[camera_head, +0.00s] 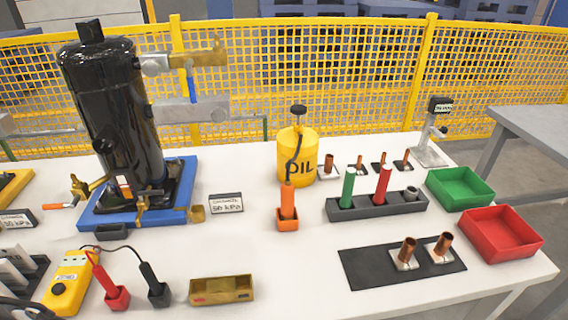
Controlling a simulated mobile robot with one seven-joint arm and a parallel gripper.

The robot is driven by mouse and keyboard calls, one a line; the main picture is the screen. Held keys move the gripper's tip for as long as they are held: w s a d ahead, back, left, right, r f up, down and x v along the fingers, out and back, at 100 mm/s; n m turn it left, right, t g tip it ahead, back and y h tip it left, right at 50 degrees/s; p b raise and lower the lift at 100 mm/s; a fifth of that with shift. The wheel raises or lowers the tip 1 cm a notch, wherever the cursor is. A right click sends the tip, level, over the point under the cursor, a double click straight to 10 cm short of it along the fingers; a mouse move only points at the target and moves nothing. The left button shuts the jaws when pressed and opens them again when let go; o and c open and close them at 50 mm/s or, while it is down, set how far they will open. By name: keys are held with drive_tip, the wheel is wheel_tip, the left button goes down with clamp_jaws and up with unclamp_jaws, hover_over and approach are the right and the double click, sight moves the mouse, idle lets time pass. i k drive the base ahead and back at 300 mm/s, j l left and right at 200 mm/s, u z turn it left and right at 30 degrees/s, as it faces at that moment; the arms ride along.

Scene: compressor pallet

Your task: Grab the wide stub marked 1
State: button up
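Two wide copper stubs stand on white square bases on a dark mat (365,272) at the front right of the table. The left stub (408,249) and the right stub (443,244) lean slightly and are apart from each other. Farther back is a row of several copper stubs on small plates. The leftmost of these (328,163) looks wider than the others, such as the stub (403,159) at the row's right end. I cannot read a number on any stub, so I cannot tell which is marked 1. My gripper is not in view.
A red bin (500,234) and a green bin (460,187) stand at the right edge. A grey holder (350,211) with green and red sticks stands behind the mat. A yellow oil can (297,158) and black compressor (112,110) rise farther left.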

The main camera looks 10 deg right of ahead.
sight(328, 169)
drive_tip(key=z, duration=0.5)
drive_tip(key=l+u, duration=0.2)
drive_tip(key=l, duration=0.2)
drive_tip(key=l+u, duration=0.25)
drive_tip(key=l, duration=0.15)
drive_tip(key=k+l+u, duration=0.2)
drive_tip(key=l, duration=0.2)
drive_tip(key=l+u, duration=0.25)
drive_tip(key=l, duration=0.15)
drive_tip(key=k+l+u, duration=0.2)
drive_tip(key=i+l, duration=0.5)
drive_tip(key=l, duration=0.25)
drive_tip(key=i+l, duration=0.25)
drive_tip(key=l, duration=0.1)
